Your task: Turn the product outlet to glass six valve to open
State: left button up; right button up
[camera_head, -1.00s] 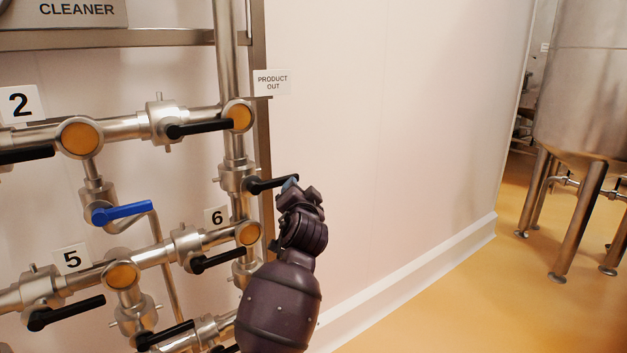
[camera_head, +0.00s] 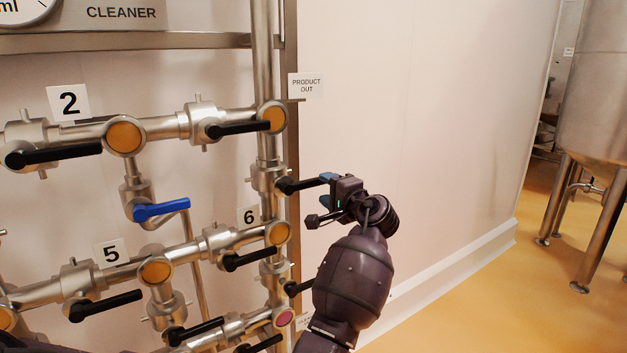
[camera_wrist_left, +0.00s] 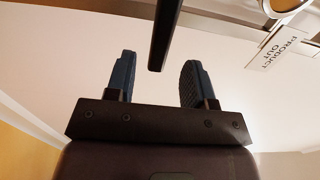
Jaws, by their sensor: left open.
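The valve on the vertical pipe between the PRODUCT OUT sign (camera_head: 306,86) and the number 6 sign (camera_head: 248,217) has a black lever handle (camera_head: 300,185). The handle points right, roughly level and across the pipe. My left gripper (camera_head: 325,181) is at the handle's free end, pointing left toward the valve. In the left wrist view the two blue-padded fingers (camera_wrist_left: 158,78) are open. The black handle (camera_wrist_left: 160,38) comes in from the top and its end lies between them, with gaps on both sides. My right gripper is not in view.
Several other black handles stand close by, including one (camera_head: 240,129) above left and one (camera_head: 248,259) below left. A blue handle (camera_head: 160,211) is further left. The pale wall (camera_head: 430,110) to the right is clear. A steel tank (camera_head: 600,90) stands far right.

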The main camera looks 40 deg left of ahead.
aim_at(319, 183)
pick_arm(q)
jog(key=x, duration=0.7)
grip_shut()
